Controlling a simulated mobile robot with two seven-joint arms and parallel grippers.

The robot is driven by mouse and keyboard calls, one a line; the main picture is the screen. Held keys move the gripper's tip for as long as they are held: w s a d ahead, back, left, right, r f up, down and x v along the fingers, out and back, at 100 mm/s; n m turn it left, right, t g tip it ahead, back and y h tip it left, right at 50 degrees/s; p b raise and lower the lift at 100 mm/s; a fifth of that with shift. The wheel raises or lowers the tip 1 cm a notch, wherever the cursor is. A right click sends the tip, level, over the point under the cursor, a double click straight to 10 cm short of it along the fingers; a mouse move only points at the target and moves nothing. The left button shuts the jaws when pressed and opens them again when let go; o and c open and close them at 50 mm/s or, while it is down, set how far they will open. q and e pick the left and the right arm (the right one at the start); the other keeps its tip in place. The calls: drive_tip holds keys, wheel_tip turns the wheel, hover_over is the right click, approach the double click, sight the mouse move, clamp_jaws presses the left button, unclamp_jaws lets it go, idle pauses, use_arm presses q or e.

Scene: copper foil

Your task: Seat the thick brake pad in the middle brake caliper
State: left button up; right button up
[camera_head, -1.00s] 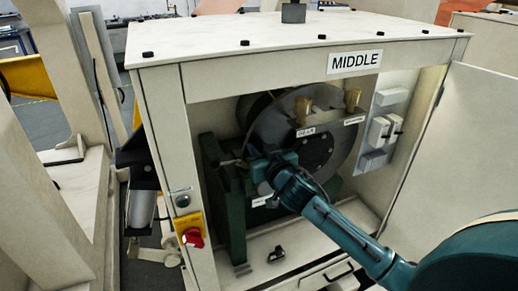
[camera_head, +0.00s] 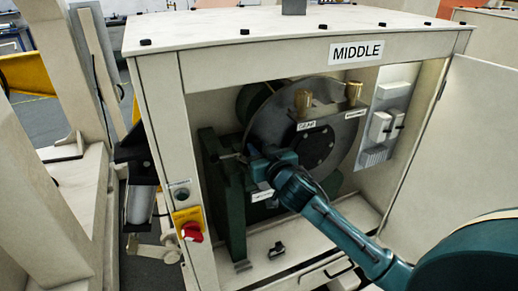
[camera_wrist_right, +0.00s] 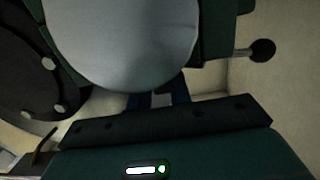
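The middle brake caliper (camera_head: 222,185) is a dark green housing inside the cabinet with the MIDDLE sign, at the left edge of a large grey disc (camera_head: 270,122). My right gripper (camera_head: 258,161) reaches in from the lower right, in front of the disc's left side, close to the caliper. In the right wrist view the gripper's body fills the bottom, and a pale round face (camera_wrist_right: 125,45) covers the area before it. Its fingertips are mostly hidden, so its opening is unclear. I cannot make out the thick brake pad. My left gripper is not in view.
A lever with a black knob (camera_wrist_right: 262,50) sticks out beside the caliper. Two brass cylinders (camera_head: 353,92) stand at the disc's top. A small black part (camera_head: 277,250) lies on the cabinet floor. The cabinet's posts, roof and open right door (camera_head: 468,165) bound the space.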

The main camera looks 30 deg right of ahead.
drive_tip(key=o, duration=0.5)
drive_tip(key=shift+o, duration=0.2)
drive_tip(key=shift+s+a+f, duration=0.1)
drive_tip(key=shift+s+f, duration=0.05)
drive_tip(key=shift+s, duration=0.4)
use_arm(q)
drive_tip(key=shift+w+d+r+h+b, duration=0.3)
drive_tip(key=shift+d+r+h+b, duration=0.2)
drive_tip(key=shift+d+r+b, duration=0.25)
use_arm(e)
drive_tip(key=s+r, duration=0.1)
drive_tip(key=s, duration=1.1)
drive_tip(key=shift+a+r, duration=0.2)
drive_tip(key=shift+a, duration=0.1)
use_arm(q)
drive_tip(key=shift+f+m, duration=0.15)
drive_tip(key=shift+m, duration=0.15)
